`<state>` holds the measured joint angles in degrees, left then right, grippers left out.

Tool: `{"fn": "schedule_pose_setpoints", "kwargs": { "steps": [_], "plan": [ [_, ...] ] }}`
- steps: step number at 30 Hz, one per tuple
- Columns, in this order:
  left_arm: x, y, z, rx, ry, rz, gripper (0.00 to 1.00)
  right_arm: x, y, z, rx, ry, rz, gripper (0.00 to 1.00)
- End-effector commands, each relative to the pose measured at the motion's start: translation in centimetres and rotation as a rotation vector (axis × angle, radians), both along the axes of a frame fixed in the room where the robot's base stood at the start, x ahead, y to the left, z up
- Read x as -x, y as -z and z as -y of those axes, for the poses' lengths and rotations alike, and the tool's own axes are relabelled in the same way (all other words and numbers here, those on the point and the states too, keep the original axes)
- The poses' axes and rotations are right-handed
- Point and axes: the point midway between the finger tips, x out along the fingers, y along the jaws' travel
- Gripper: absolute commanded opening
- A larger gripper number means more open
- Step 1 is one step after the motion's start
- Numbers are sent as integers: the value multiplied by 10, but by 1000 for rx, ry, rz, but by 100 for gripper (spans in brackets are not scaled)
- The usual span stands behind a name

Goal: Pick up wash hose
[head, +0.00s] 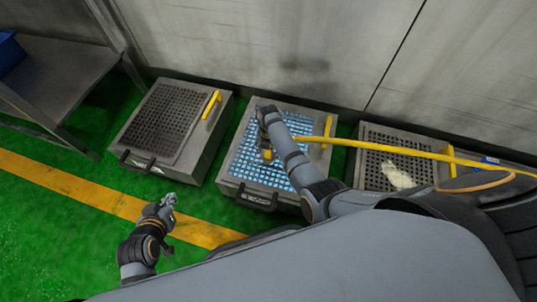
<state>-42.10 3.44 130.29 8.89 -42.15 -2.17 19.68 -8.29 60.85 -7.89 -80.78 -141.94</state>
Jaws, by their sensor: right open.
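The yellow wash hose (390,148) runs in from the right edge, over the right box, to the middle box. It passes behind my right forearm. A short yellow piece (267,154) shows just left of that forearm, perhaps the hose's end; the join is hidden. My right gripper (266,114) is open over the far part of the middle box's grid, beyond the yellow piece. Whether it touches the hose is unclear. My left gripper (167,203) is low over the green floor, in front of the left box and away from the hose; its jaw gap is too small to read.
Three grey boxes with perforated tops stand along the wall: left (168,118), middle (245,150), right (372,170). Yellow handles stick up on the left (211,104) and middle (328,130) boxes. A white item (397,175) lies on the right grid. A metal table (60,70) stands left.

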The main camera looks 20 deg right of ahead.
Motion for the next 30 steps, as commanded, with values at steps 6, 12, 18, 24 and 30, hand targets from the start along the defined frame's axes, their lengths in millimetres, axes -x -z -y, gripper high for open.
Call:
{"fn": "schedule_pose_setpoints", "kwargs": {
  "steps": [6,12,18,24,30],
  "plan": [
    [0,0,0,0,0,-2,0,0,0,0,0,0,0,39],
    [0,0,0,0,0,-2,0,0,0,0,1,0,-1,12],
    [0,1,0,0,0,-3,0,0,0,0,0,0,0,0],
    [1,0,0,0,0,-7,0,0,-1,0,0,0,0,0],
    [14,9,1,1,6,-76,0,0,-8,0,0,0,0,0]
  ]
}}
